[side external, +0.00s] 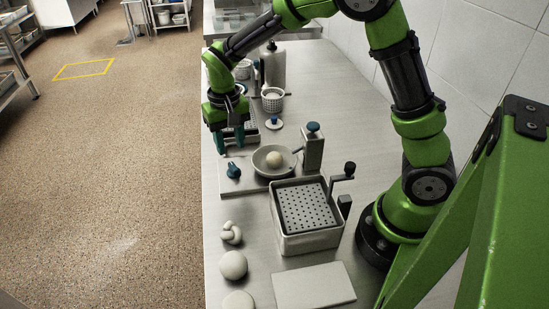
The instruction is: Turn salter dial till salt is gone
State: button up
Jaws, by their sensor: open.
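A blue dial-like knob (233,170) stands near the left end of a flat light plate (229,184). On the same plate are a shallow grey bowl (262,167) with a pale ball (274,160) in it and an upright metal column (312,153) with a blue cap (313,128). I cannot tell for sure which of these is the salter dial, and no loose salt can be made out. My gripper (230,141) points down with its blue fingers apart and empty, above and behind the knob, not visibly touching it.
A square bin (313,242) with a perforated basket (306,205) and a crank (347,172) stands in front. Pale dough pieces (233,265) lie at the left edge, near a flat board (313,286). A small perforated cup (273,104) and bottle (273,68) stand behind. The back right counter is clear.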

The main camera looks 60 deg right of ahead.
notch_tip(320, 180, up, 10)
dwell(0.3)
jog(key=s+r+t+y, duration=0.1)
jog(key=s+r+t, duration=0.1)
jog(key=s, duration=0.7)
jog(key=s+r+n+t+y, duration=0.1)
jog(key=s+r+t, duration=0.2)
jog(key=s, duration=0.6)
jog(key=shift+d+t, duration=0.4)
jog(key=shift+t, duration=0.7)
